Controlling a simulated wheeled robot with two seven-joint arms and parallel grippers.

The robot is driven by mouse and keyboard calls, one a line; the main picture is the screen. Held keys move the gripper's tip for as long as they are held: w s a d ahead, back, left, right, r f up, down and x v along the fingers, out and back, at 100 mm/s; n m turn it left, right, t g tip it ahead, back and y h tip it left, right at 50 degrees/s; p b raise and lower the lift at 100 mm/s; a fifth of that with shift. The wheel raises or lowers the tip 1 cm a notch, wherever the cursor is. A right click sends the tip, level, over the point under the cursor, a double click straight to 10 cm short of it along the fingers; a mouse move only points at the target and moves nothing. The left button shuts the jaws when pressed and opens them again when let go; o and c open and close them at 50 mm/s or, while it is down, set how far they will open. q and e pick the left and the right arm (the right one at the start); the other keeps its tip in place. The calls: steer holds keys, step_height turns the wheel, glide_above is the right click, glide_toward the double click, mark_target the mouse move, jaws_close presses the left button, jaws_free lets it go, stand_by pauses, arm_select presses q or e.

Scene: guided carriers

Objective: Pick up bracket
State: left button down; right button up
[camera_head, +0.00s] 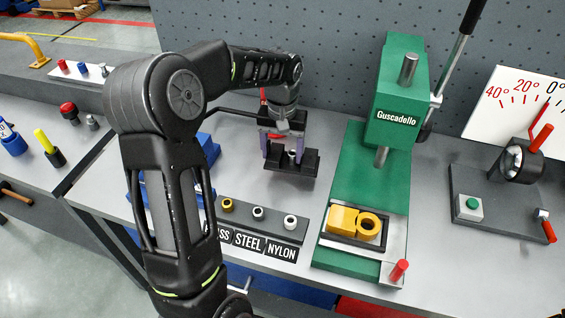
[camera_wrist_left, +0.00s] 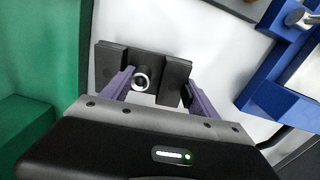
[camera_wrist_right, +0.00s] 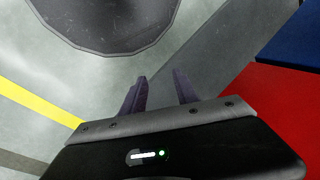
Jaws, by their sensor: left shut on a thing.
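The bracket, a dark block-shaped part (camera_head: 307,159) with a round metal ring in its middle, is on or just above the grey bench, left of the green press. It also shows in the left wrist view (camera_wrist_left: 110,66), with the ring facing the camera. My left gripper (camera_head: 283,156) points down at it, its purple fingers shut on its two sides. Whether the bracket touches the bench I cannot tell. My right gripper (camera_wrist_right: 160,90) shows only in its own wrist view. It is open and empty, above the floor.
The green press (camera_head: 365,190) stands right of the bracket, with a yellow block and ring (camera_head: 345,219) in its nest. A dark strip (camera_head: 270,225) with several bushings lies in front. A blue fixture (camera_head: 208,150) is partly behind my left arm. A gauge stand (camera_head: 500,195) is at right.

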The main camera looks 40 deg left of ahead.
mark_target(282, 153)
arm_select(q)
step_height(282, 153, up, 5)
steer(key=shift+r, duration=0.1)
stand_by(0.7)
